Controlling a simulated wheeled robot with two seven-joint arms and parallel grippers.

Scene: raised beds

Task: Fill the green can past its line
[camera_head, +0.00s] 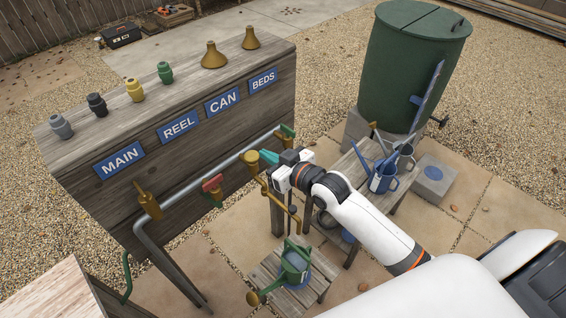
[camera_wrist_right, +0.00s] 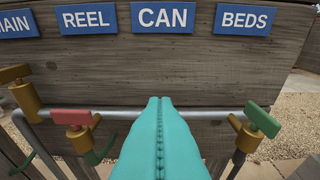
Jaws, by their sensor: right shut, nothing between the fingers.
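The green can (camera_head: 295,262) stands on a low slatted wooden stand (camera_head: 262,279), below the brass pipework under the CAN sign (camera_head: 222,101). Its water level and line are too small to tell. My right gripper (camera_head: 268,157) is shut and empty, its teal fingertips at the pipe beside the brass CAN valve (camera_head: 250,160). In the right wrist view the shut fingers (camera_wrist_right: 160,105) point at the pipe below the CAN sign (camera_wrist_right: 162,17) and hide the CAN valve's handle. I cannot tell whether they touch it. My left gripper is not in view.
A green barrel (camera_head: 415,65) stands behind.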

